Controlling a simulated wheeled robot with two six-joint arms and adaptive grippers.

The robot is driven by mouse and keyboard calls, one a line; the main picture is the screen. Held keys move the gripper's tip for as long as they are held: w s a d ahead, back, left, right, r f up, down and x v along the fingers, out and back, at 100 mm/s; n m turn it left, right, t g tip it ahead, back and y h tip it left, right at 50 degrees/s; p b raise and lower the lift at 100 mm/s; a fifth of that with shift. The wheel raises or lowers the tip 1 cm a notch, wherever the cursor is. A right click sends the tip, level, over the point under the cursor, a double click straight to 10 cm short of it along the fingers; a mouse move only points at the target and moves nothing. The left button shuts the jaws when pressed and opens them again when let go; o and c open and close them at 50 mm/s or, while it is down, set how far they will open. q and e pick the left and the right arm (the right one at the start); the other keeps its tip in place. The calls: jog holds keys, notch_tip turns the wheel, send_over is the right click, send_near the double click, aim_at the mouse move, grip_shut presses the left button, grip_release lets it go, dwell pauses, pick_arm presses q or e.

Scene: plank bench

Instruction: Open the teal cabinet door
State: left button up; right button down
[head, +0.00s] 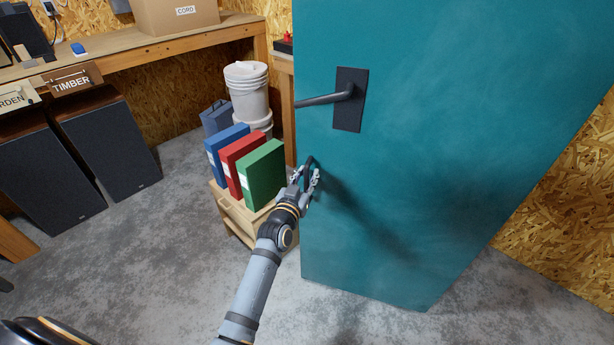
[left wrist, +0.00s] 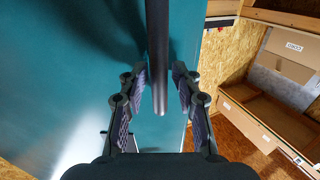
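The teal door (head: 430,130) stands upright in the right half of the head view. A dark lever handle (head: 326,99) on a dark plate (head: 349,115) sits near its left edge. My left gripper (head: 305,180) is beside that edge, below and apart from the lever. A small dark curved piece shows at its fingers; the head view does not make clear what it is. In the left wrist view, the fingers (left wrist: 159,92) are open. A dark straight bar (left wrist: 158,55) runs between them, with visible gaps on both sides. The teal surface (left wrist: 60,85) lies behind.
A small wooden stand (head: 240,222) with blue, red and green binders (head: 263,175) is just left of the door edge. White buckets (head: 247,90) stand behind. Dark speakers (head: 112,140) and a workbench (head: 150,52) are at left. The grey floor (head: 150,260) is clear in front.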

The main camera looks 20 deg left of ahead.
pick_arm(q)
jog(key=s, duration=1.2)
jog(key=shift+a, duration=0.25)
